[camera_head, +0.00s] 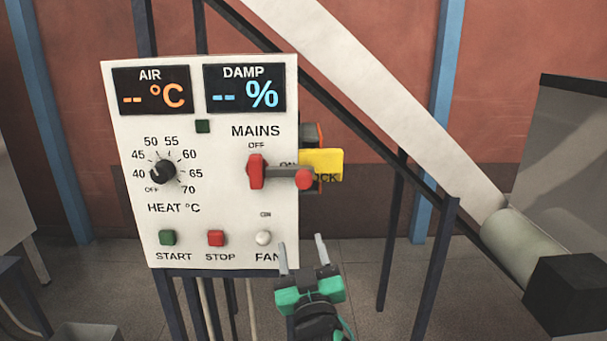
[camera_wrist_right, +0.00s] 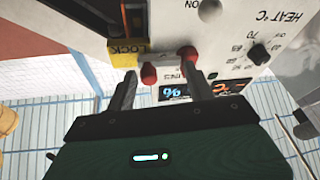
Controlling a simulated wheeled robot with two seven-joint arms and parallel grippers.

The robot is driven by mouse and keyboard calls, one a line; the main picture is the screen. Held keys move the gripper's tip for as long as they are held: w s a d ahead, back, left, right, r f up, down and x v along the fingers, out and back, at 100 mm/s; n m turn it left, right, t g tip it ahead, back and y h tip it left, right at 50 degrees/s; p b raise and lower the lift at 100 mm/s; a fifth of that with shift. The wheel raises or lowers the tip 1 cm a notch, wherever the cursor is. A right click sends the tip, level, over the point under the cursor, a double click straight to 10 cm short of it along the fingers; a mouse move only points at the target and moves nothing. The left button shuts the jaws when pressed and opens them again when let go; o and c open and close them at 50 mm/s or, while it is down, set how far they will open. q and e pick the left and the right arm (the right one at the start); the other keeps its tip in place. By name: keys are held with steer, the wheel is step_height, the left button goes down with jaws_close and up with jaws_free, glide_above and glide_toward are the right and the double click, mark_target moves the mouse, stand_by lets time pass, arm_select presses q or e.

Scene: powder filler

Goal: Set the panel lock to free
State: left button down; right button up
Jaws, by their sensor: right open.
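The white control panel (camera_head: 215,215) faces me, with a yellow plate (camera_head: 322,160) at its right edge. The plate reads LOCK in the right wrist view (camera_wrist_right: 125,50); the head view shows only part of the word. A grey bar with a red knob (camera_head: 304,179) lies level across the panel's right edge, partly over the plate. An upright red MAINS handle (camera_head: 257,172) stands at the bar's left end, below OFF. My right gripper (camera_head: 302,246) is open and empty below the knob in the head view. The wrist view shows the knob (camera_wrist_right: 149,73) between its fingers, apparently farther off.
The panel also carries a heat dial (camera_head: 162,171), a green START button (camera_head: 167,237), a red STOP button (camera_head: 216,238) and a white FAN knob (camera_head: 263,238). Dark frame posts and a slanting pale chute (camera_head: 390,90) stand to the right. Open floor shows below.

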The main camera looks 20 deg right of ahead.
steer(key=m+t+h, duration=0.1)
glide_toward(305, 185)
steer(key=s+f, duration=0.1)
steer(key=s, duration=0.1)
steer(key=p+x, duration=0.5)
steer(key=x, duration=0.7)
steer(key=shift+w+r, duration=0.2)
steer(key=shift+w, duration=0.05)
steer(key=shift+w+r+p, duration=0.1)
steer(key=shift+w+p, duration=0.35)
steer(key=shift+w, duration=0.2)
arm_select(q)
step_height(305, 185, up, 6)
steer(key=shift+w, duration=0.25)
arm_select(e)
steer(key=shift+c, duration=0.4)
